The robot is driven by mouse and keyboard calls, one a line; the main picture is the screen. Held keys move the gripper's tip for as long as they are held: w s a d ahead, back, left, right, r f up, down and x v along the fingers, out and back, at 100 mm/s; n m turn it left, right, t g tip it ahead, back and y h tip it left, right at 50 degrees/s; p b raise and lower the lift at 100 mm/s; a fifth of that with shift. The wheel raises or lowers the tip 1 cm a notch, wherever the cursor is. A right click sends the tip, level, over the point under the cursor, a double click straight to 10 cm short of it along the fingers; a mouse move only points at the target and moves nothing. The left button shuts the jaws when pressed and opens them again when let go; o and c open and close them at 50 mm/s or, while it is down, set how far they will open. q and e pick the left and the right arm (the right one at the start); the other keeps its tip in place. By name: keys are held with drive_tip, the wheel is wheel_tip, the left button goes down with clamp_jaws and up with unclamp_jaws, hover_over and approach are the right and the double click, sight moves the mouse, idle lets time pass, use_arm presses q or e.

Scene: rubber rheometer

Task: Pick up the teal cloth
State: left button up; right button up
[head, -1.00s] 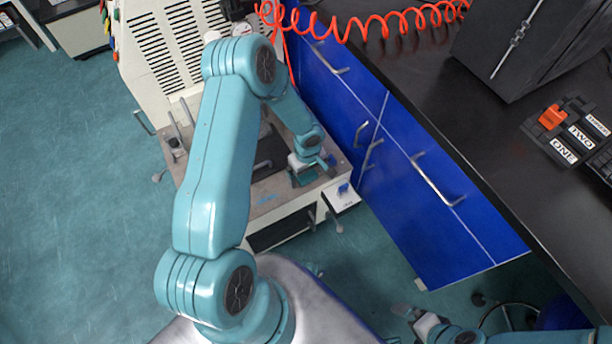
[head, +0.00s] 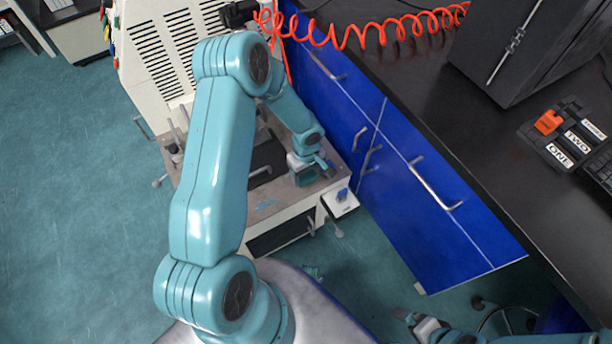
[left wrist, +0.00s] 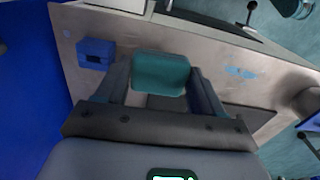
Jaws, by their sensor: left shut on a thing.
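The teal cloth (left wrist: 160,73) looks like a thick folded pad in the left wrist view. It sits between the two fingers of my left gripper (left wrist: 160,88), which is shut on it. In the head view my left gripper (head: 308,174) is low over the right part of the machine's brown deck (head: 270,192), and only a little dark teal shows there. I cannot tell whether the cloth touches the deck. My right gripper (head: 404,316) is at the bottom right, above the floor and away from the cloth; its jaw gap is unclear.
A small blue block (left wrist: 95,53) lies beside the cloth, near the deck's edge. Blue cabinets (head: 400,190) with metal handles stand close on the right under a black worktop (head: 480,140). The floor at left is clear.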

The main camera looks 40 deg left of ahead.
sight(306, 175)
use_arm(q)
wheel_tip(306, 175, up, 17)
drive_tip(key=p, duration=0.2)
drive_tip(key=shift+p, duration=0.35)
drive_tip(key=shift+o, duration=0.8)
drive_tip(key=shift+c, duration=0.4)
